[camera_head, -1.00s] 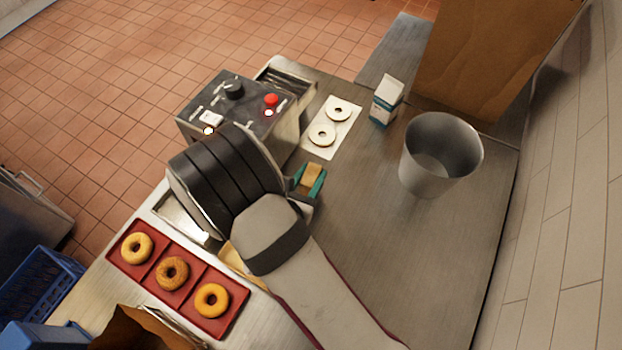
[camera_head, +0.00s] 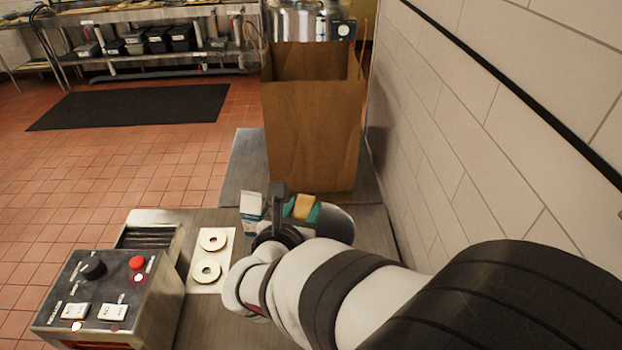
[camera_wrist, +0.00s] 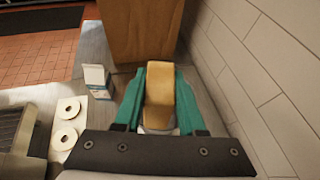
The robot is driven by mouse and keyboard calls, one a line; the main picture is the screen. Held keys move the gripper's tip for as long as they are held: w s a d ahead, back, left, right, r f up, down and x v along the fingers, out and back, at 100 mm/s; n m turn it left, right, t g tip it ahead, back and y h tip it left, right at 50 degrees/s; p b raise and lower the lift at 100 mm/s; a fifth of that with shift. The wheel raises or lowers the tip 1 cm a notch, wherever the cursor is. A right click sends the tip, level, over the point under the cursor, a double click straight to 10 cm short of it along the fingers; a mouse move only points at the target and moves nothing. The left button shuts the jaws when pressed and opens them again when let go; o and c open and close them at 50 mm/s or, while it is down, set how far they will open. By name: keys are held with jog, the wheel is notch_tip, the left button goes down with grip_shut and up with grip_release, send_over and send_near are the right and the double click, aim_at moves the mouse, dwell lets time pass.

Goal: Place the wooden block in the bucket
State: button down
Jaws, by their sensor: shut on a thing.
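My gripper (camera_head: 302,208) has teal fingers and is shut on the wooden block (camera_head: 304,206). The block also shows in the wrist view (camera_wrist: 159,90), held upright between the two fingers.
A small white and blue carton (camera_head: 251,211) stands just left of my gripper. Two pale rings (camera_head: 207,273) lie on a white sheet, with a metal machine (camera_head: 105,300) beside them. A tall brown paper bag (camera_head: 312,135) stands behind. A tiled wall (camera_head: 470,110) bounds the right side.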

jog(key=d+r+m+h, duration=0.15)
jog(key=d+r, duration=0.25)
jog(key=d, duration=0.4)
jog(key=w+a+f, duration=0.3)
jog(key=a+f, duration=0.7)
jog(key=a, duration=0.1)
jog(key=shift+w+f, duration=0.3)
jog(key=shift+f, duration=0.05)
jog(key=shift+f, duration=0.15)
jog(key=c, duration=0.5)
grip_release()
